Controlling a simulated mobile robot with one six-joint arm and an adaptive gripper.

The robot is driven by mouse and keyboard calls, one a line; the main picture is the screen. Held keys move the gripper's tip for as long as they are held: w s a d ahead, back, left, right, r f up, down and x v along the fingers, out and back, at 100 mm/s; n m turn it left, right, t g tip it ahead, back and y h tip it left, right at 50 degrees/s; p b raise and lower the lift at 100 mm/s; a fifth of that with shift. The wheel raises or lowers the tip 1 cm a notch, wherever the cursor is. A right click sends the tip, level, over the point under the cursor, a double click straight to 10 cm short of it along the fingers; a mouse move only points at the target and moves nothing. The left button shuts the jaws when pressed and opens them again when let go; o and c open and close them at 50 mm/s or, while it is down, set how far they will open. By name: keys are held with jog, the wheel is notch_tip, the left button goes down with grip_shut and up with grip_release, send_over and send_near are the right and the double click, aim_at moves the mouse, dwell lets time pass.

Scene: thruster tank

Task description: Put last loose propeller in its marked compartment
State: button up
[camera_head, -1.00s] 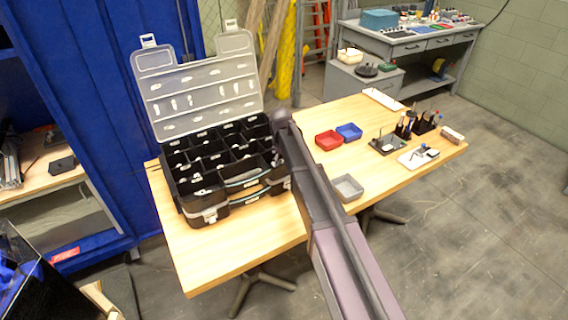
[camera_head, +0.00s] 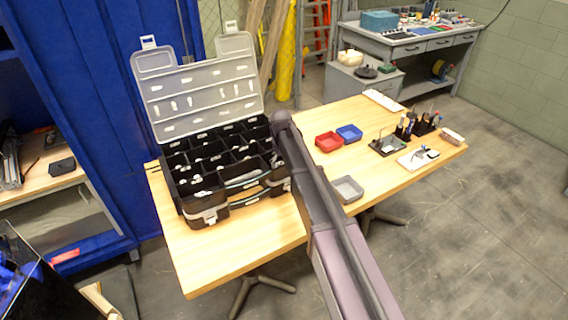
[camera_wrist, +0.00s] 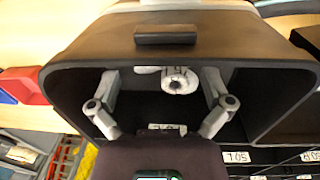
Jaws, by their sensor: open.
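The black organizer case (camera_head: 205,218) stands on the wooden table with its clear lid open and small parts in several compartments. My gripper (camera_wrist: 161,78) is open in the wrist view, its two grey fingers spread inside one dark compartment (camera_wrist: 70,73). A small white ring-shaped part (camera_wrist: 180,80), apparently the propeller, lies between the fingertips, nearer the right one, and neither finger visibly touches it. A white piece beside it is partly cut off by the compartment's edge. A label (camera_wrist: 167,128) shows in the compartment. In the head view my arm hides the gripper and this compartment.
A red bin (camera_head: 329,142), a blue bin (camera_head: 349,133) and a grey bin (camera_head: 347,188) stand on the table to the right of my arm. The table's front left part is clear.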

aim_at(282, 162)
notch_tip(282, 162, up, 12)
jog(key=p, duration=1.2)
jog(key=shift+s+a, duration=0.25)
jog(key=shift+a, duration=0.05)
dwell(0.4)
jog(key=s+d+m, duration=0.6)
jog(key=s+d, duration=1.7)
jog(key=s, duration=0.3)
jog(key=shift+m+y, duration=0.3)
jog(key=shift+m, duration=0.1)
jog(key=shift+d, duration=0.1)
